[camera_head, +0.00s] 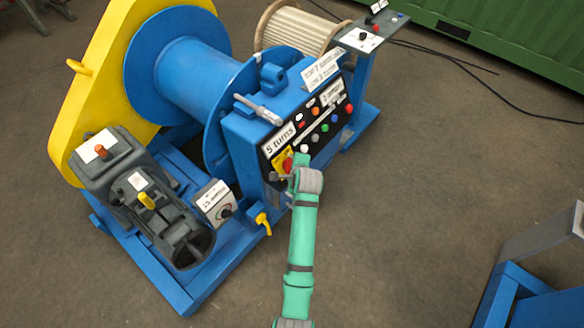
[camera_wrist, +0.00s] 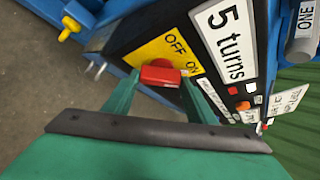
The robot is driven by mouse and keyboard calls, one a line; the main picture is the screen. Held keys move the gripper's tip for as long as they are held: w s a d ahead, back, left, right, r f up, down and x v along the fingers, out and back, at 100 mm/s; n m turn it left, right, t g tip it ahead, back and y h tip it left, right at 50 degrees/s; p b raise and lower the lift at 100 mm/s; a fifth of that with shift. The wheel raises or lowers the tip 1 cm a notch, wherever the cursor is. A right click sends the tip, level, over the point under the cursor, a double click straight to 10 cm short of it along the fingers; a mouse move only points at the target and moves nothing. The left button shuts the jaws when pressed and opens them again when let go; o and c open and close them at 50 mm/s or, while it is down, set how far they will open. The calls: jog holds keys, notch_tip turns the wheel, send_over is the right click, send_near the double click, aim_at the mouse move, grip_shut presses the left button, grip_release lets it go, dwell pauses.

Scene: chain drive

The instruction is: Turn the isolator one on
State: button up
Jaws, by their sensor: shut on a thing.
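The isolator is a red knob (camera_wrist: 160,73) on a yellow plate (camera_wrist: 178,47) marked OFF and ON, on the front panel of the blue machine. In the head view the yellow plate (camera_head: 279,160) is at the panel's lower left end, partly behind my gripper (camera_head: 297,163). In the wrist view the green fingers of my gripper (camera_wrist: 158,88) stand on either side of the red knob and are shut on it. The knob looks roughly level across the picture; which mark it points to is not clear.
A "5 turns" label (camera_head: 278,138) and several coloured buttons (camera_head: 325,127) sit beside the isolator on the panel. A yellow-handled valve (camera_head: 262,222) and a small dial box (camera_head: 217,203) are lower left. Open floor (camera_head: 400,200) lies to the right.

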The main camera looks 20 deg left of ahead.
jog(key=shift+w+r, duration=0.1)
dwell(0.5)
jog(key=o, duration=0.9)
jog(key=shift+o, duration=0.9)
jog(key=shift+w, duration=0.1)
jog(key=shift+s+d, duration=0.1)
jog(key=shift+s, duration=0.1)
jog(key=v, duration=1)
jog(key=shift+d+r, duration=0.25)
jog(key=shift+d, duration=0.05)
